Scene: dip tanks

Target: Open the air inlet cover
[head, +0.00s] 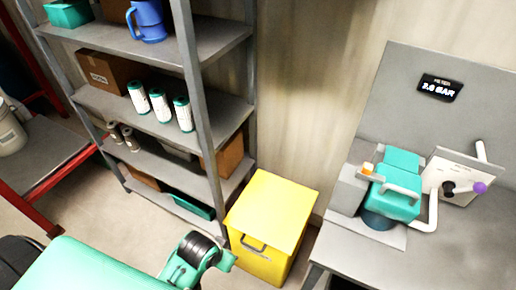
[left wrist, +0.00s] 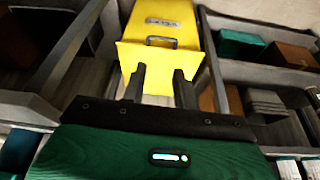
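The device on the grey bench at the right of the head view has a teal block (head: 398,188) with a white handle bar. I cannot tell which part of it is the air inlet cover. Beside it are an orange-capped fitting (head: 368,169) and a pale panel (head: 449,176) with a black knob and a purple-tipped lever. My left gripper (left wrist: 159,72) shows two dark fingers apart with nothing between them, in front of the yellow box (left wrist: 160,25). In the head view my left arm is low, left of the yellow box and well away from the device. My right gripper is not in view.
The yellow box (head: 270,205) with a dark handle stands on the floor between the shelf and bench. The grey shelf rack (head: 150,108) holds cartons, canisters and a blue jug (head: 150,20).

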